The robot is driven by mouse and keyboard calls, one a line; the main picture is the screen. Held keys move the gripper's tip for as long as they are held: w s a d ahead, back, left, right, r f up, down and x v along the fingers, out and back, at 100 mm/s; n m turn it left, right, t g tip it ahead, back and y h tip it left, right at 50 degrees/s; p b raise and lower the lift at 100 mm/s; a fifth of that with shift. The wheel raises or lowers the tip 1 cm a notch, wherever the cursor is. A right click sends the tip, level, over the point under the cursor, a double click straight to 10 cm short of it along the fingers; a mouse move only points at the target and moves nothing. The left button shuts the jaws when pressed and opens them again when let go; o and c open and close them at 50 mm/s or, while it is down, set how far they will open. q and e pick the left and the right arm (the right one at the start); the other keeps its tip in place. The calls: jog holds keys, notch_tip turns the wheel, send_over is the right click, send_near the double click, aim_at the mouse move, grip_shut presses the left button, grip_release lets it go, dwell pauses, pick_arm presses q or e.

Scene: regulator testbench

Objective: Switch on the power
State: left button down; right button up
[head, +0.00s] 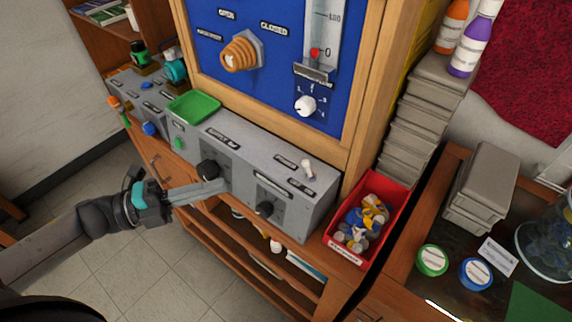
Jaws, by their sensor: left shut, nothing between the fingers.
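A grey control box (250,165) stands on the wooden bench below the blue panel. On its top right is a small white toggle switch (308,168) between dark labels too small to read. Its front face carries two black knobs, a left one (208,170) and a right one (265,208). A green button (179,143) sits near its left end. My left gripper (224,186) is shut and empty. Its fingertips are in front of the box's face, just below the left black knob; I cannot tell whether they touch. My right gripper is out of view.
The blue panel (262,75) holds an orange knob (241,52), a gauge and a white dial (305,105). A green tray (194,106) lies on the box. A red bin (396,215) of small parts stands to its right, below stacked grey cases (410,125). Free floor lies at lower left.

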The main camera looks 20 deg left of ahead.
aim_at(286, 178)
pick_arm(q)
jog(key=x, duration=1.4)
jog(key=shift+p, duration=0.3)
jog(key=shift+r+m+p, duration=0.2)
jog(key=shift+m+p, duration=0.2)
jog(key=shift+p, duration=0.15)
